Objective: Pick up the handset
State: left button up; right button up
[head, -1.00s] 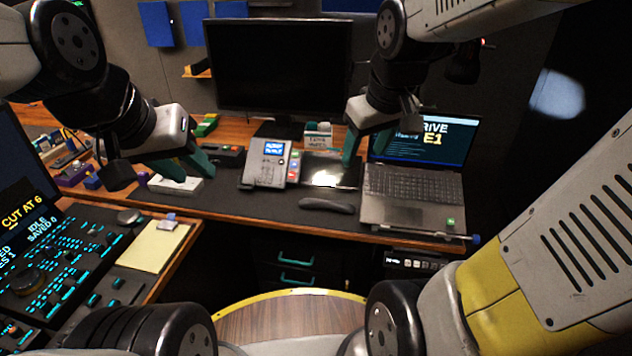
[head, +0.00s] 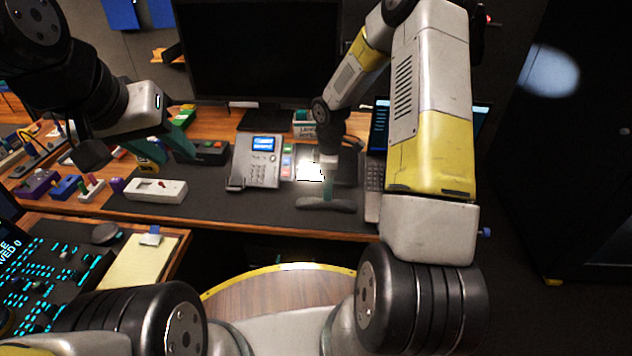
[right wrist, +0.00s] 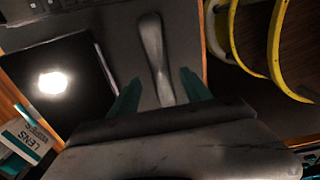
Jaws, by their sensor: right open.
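The dark grey handset (head: 340,205) lies on the black desk mat, off the desk phone (head: 262,158), and to its right. My right gripper (head: 328,188) is over it in the head view, partly covering it. In the right wrist view the handset (right wrist: 152,45) runs lengthwise between the two teal fingers of my open right gripper (right wrist: 158,92). The fingers stand apart on either side of it; the handset appears below them, and contact cannot be told. My left gripper (head: 178,138) is open and empty above the left part of the desk.
A glossy dark pad (right wrist: 50,75) with a bright reflection lies beside the handset. A white box (head: 155,190) sits left on the mat. A monitor (head: 255,50) stands behind. The desk's front edge is close.

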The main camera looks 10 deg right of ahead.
aim_at(327, 204)
notch_tip(327, 204, down, 7)
jog(key=shift+w+a+r, duration=0.1)
jog(key=shift+w+a, duration=0.05)
grip_shut()
dwell(0.4)
